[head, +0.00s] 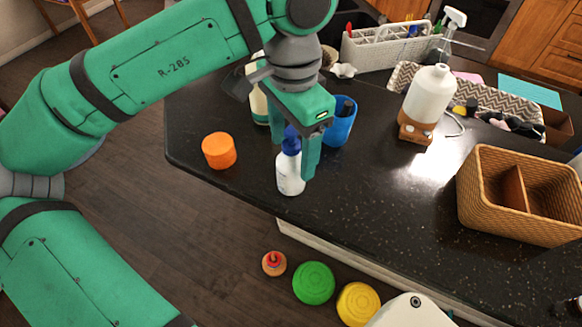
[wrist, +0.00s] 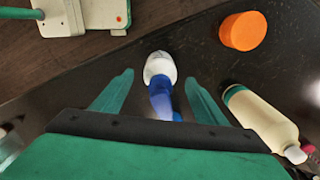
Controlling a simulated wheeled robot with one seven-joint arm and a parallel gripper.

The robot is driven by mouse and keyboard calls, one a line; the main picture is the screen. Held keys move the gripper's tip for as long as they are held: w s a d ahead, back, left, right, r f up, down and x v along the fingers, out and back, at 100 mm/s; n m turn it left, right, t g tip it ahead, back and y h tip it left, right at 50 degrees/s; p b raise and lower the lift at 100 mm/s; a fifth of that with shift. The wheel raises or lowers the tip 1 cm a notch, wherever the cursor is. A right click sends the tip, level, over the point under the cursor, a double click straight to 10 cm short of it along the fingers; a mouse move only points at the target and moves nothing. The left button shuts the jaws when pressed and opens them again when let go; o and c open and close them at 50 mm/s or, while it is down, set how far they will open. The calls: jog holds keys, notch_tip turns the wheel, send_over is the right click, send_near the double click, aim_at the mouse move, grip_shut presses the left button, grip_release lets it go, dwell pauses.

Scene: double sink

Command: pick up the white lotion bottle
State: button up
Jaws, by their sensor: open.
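A small white bottle with a blue top (head: 290,180), taken as the lotion bottle, stands upright near the counter's front edge. My gripper (head: 294,160) is open and points down over it, one finger at each side of its blue upper part in the picture. In the wrist view the white bottle (wrist: 160,67) shows between the two open fingers (wrist: 159,77), with a gap visible on each side. The right finger passes close to the bottle in the head view; I cannot tell whether it touches.
An orange cylinder (head: 219,151) stands left of the bottle. A cream bottle (head: 258,101) and a blue cup (head: 341,124) stand close behind my gripper. A large white dispenser (head: 428,96) and a wicker basket (head: 487,190) are to the right. The dark counter (head: 370,205) is clear between.

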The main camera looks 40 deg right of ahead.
aim_at(292, 164)
jog(key=shift+a+f, duration=0.1)
jog(key=shift+f, duration=2.25)
jog(key=c, duration=1.3)
jog(key=shift+r, duration=0.1)
